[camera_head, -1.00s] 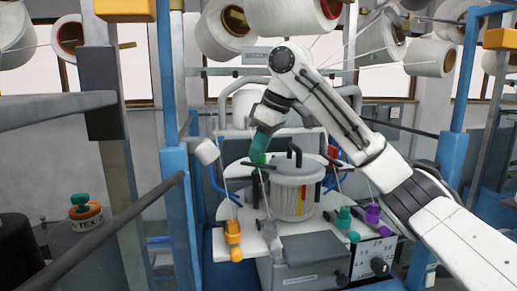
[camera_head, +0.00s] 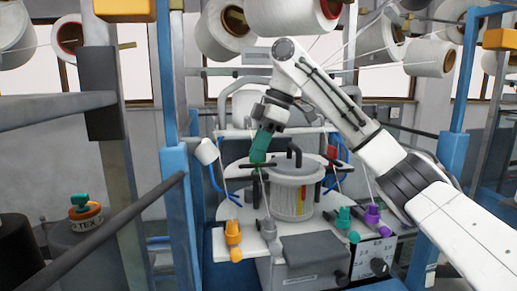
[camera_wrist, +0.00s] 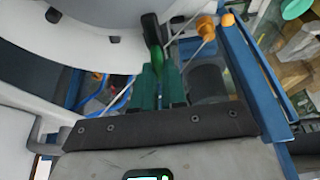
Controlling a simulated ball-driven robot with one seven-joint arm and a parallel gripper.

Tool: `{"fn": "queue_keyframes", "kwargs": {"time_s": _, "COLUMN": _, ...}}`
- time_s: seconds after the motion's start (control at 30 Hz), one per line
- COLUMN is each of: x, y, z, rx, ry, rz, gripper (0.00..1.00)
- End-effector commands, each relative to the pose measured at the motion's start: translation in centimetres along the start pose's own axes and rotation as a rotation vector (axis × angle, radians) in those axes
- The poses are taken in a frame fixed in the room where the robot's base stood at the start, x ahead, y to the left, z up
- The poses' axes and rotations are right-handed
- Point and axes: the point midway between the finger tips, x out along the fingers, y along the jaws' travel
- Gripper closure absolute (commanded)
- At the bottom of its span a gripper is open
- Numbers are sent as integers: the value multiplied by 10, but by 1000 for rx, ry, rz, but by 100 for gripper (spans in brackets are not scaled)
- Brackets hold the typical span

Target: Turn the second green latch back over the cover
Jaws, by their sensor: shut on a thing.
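A green latch (camera_wrist: 151,30) shows in the wrist view, its lower end between the green fingers of my gripper (camera_wrist: 158,68). In the head view my gripper (camera_head: 258,158) points down at the left side of the round white cylinder (camera_head: 293,198) and its cover. A black handle (camera_head: 293,154) stands on the cover. My gripper is shut on the green latch. The fingers hide much of the latch in the head view, so I cannot tell there how far it lies over the cover.
Orange (camera_head: 233,234), teal (camera_head: 344,217) and purple (camera_head: 372,214) parts stand around the cylinder on the white plate. A grey box (camera_head: 312,252) is in front. Blue posts (camera_head: 180,200) flank the machine, and white yarn cones (camera_head: 222,35) hang above.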

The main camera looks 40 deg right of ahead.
Motion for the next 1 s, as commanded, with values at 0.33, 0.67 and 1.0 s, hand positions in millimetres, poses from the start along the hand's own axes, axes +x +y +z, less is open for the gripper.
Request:
{"fn": "queue_keyframes", "kwargs": {"time_s": 0.33, "x": -2, "y": 0, "z": -1, "rx": -11, "ry": 1, "rz": 1, "gripper": 100}}
{"fn": "queue_keyframes", "kwargs": {"time_s": 0.67, "x": -1, "y": 0, "z": -1, "rx": -10, "ry": 1, "rz": 0, "gripper": 68}}
{"fn": "queue_keyframes", "kwargs": {"time_s": 1.0, "x": 0, "y": 0, "z": 0, "rx": -3, "ry": 0, "rz": 1, "gripper": 63}}
